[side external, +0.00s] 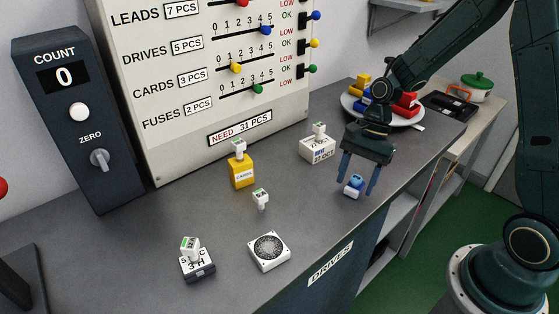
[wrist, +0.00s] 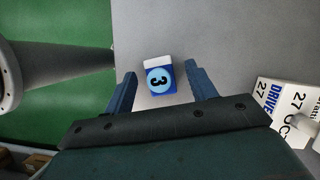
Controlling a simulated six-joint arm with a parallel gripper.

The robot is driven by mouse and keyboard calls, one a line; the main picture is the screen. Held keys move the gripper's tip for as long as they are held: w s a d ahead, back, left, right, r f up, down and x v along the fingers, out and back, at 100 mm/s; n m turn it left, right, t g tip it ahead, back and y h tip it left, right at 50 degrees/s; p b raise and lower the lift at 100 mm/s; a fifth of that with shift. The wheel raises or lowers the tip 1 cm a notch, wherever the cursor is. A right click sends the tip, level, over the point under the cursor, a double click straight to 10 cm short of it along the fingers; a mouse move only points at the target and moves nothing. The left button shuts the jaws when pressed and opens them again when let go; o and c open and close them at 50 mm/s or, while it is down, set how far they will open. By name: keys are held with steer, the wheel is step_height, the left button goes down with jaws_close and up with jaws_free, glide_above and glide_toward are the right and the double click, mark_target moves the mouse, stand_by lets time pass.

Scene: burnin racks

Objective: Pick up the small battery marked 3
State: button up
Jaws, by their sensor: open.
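The small battery marked 3 (wrist: 159,78) is blue and white, with a light blue round face bearing a 3. In the wrist view it lies on the grey bench top between my two finger tips, apart from both. In the side view the battery (side external: 354,185) sits near the bench's front edge, below my gripper (side external: 361,188). The gripper points down, open and empty, with one blue finger on each side of the battery. The wrist view shows the open gripper (wrist: 160,80) too.
A white box marked DRIVE (wrist: 283,105) stands right of the gripper in the wrist view. A plate (side external: 401,119) of coloured pieces is behind.

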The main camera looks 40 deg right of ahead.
steer(key=shift+a+f, duration=0.15)
steer(key=shift+f, duration=0.3)
steer(key=shift+c, duration=0.5)
steer(key=c, duration=1)
